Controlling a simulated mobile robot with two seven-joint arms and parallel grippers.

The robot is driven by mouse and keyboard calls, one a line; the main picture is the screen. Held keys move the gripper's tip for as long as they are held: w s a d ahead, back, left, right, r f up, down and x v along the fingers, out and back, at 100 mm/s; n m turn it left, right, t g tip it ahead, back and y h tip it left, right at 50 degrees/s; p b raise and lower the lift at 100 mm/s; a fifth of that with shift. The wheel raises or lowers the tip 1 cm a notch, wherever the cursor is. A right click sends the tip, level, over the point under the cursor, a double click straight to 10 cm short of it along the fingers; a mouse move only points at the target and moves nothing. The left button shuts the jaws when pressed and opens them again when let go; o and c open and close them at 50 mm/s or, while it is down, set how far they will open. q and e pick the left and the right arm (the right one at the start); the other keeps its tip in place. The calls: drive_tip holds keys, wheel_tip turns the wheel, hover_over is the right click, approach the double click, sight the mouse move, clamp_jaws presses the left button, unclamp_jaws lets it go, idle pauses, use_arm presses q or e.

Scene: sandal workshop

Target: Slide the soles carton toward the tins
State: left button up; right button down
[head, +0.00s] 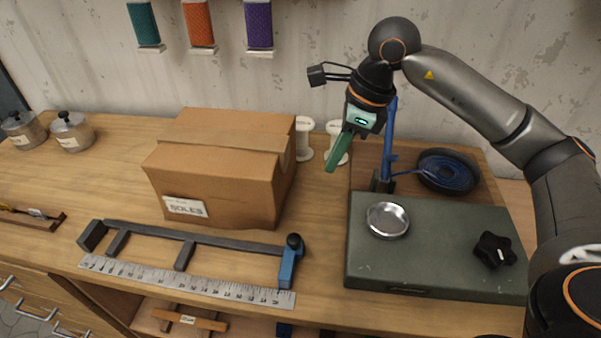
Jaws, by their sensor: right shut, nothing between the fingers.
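The soles carton (215,165) is a closed brown cardboard box with a white label reading SOLES. It stands on the wooden workbench, left of the middle. Two metal tins (72,132) with dark knobs stand at the far left end of the bench, with bare wood between them and the carton. My right gripper (332,165) points down to the right of the carton, apart from it in the picture. Its green fingers are shut and hold nothing. My left gripper is not in view.
A dark bar clamp (190,233) and a ruler (185,281) lie in front of the carton. White spools (304,139) stand behind its right side. A grey-green case (430,250) with a metal dish (388,220) is at the right. Coloured rolls (198,22) hang on the wall.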

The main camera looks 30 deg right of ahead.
drive_tip(key=x, duration=0.9)
drive_tip(key=shift+d, duration=0.25)
drive_tip(key=shift+w+a+f+p, duration=0.15)
drive_tip(key=shift+w+a+p, duration=0.1)
drive_tip(key=shift+w+a, duration=0.3)
drive_tip(key=shift+w+a+f+p, duration=0.15)
drive_tip(key=shift+w+a+p, duration=0.05)
drive_tip(key=shift+w+a, duration=0.7)
drive_tip(key=shift+a, duration=0.2)
